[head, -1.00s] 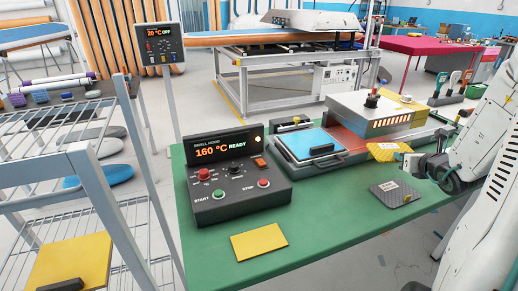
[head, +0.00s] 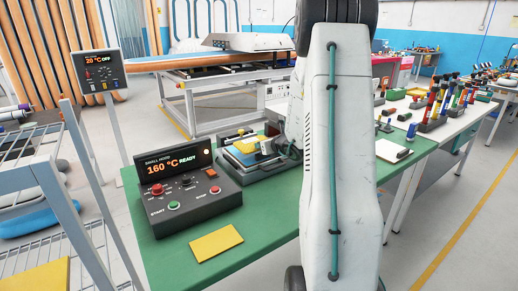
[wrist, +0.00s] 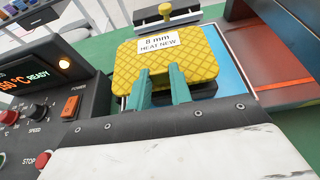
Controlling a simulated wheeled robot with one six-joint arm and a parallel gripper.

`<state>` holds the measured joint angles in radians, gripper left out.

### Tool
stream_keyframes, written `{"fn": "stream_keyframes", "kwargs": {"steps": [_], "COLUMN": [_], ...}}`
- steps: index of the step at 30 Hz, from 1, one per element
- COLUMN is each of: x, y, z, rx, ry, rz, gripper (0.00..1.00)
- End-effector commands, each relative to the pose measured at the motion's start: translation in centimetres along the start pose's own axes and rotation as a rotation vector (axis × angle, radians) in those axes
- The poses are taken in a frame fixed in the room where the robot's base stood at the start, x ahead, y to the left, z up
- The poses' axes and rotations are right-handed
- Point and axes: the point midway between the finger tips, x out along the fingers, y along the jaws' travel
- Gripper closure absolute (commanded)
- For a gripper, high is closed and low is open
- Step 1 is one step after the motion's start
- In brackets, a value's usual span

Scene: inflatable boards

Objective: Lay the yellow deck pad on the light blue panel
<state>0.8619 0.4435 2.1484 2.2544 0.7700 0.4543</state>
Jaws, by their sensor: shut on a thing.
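The yellow deck pad (wrist: 165,55) has a diamond pattern and a white label reading "8 mm HEAT NEW". My gripper (wrist: 162,75) is shut on its near edge with two teal fingers. The light blue panel (wrist: 232,62) shows beyond the pad's right side, with the pad over most of it. I cannot tell whether the pad touches the panel or hovers just above it. In the head view the pad (head: 246,146) is small above the panel (head: 238,158) in the press tray, and my arm hides much of the area to the right.
The control box (head: 182,188) reads 160 °C READY and stands left of the tray, close to my gripper in the wrist view. A plain yellow sheet (head: 216,243) lies on the green table (head: 262,222). A red-brown plate (wrist: 282,70) lies right of the panel.

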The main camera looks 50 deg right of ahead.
Motion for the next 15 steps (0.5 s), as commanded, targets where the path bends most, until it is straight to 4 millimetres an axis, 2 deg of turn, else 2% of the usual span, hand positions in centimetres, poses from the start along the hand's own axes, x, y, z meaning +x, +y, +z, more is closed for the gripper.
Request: {"fn": "stream_keyframes", "kwargs": {"steps": [3, 6, 13, 15], "x": [2.3, 3.4, 4.9, 5.2], "y": [-1.2, -1.7, -2.4, -2.3], "z": [0.6, 1.0, 1.4, 0.2], "rx": [0.000, -0.002, -0.001, 0.002], "ry": [0.000, 0.000, 0.000, 0.003], "rz": [0.000, 0.001, 0.002, 0.003], "gripper": [1.00, 1.00, 1.00, 1.00]}}
